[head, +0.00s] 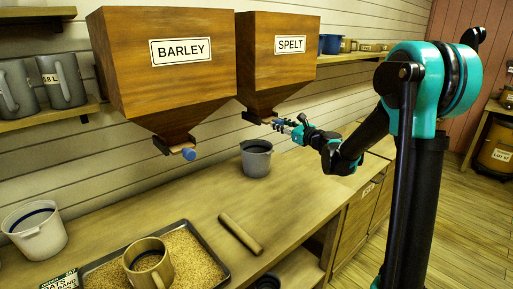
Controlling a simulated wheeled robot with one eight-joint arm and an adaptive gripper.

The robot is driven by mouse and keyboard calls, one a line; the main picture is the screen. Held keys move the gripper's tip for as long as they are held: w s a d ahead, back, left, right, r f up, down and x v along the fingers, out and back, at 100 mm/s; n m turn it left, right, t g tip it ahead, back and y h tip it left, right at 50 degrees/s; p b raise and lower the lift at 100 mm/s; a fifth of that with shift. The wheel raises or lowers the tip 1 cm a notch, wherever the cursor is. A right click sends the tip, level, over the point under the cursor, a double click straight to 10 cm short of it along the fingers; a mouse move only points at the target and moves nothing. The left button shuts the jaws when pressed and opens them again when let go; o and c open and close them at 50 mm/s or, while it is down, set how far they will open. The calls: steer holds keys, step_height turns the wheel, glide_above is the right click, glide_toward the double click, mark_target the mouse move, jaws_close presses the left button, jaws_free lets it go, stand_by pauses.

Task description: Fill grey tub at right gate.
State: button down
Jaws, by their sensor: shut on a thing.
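The grey tub (257,165) stands upright on the bench below the outlet of the right hopper, labelled SPELT (277,52). A dark band shows inside its rim; I cannot tell how much grain is in it. The right gate (257,118) is at the bottom of the SPELT hopper. My gripper (279,123) reaches in from the right, above the tub, and is shut on the gate's handle, which the fingers mostly hide. No falling grain can be made out.
The BARLEY hopper (166,60) hangs at left with a blue-ended gate knob (188,153). A wooden rod (240,234), a grain-filled tray (217,250) with a wooden mug (149,264), and a pale bucket (36,236) are on the bench. Grey jugs (62,84) stand on the left shelf.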

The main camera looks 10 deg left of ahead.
steer(key=shift+s+d, duration=0.1)
steer(key=shift+d, duration=0.05)
steer(key=shift+v, duration=2.15)
steer(key=shift+x, duration=0.75)
steer(key=shift+d, duration=0.1)
stand_by(4.8)
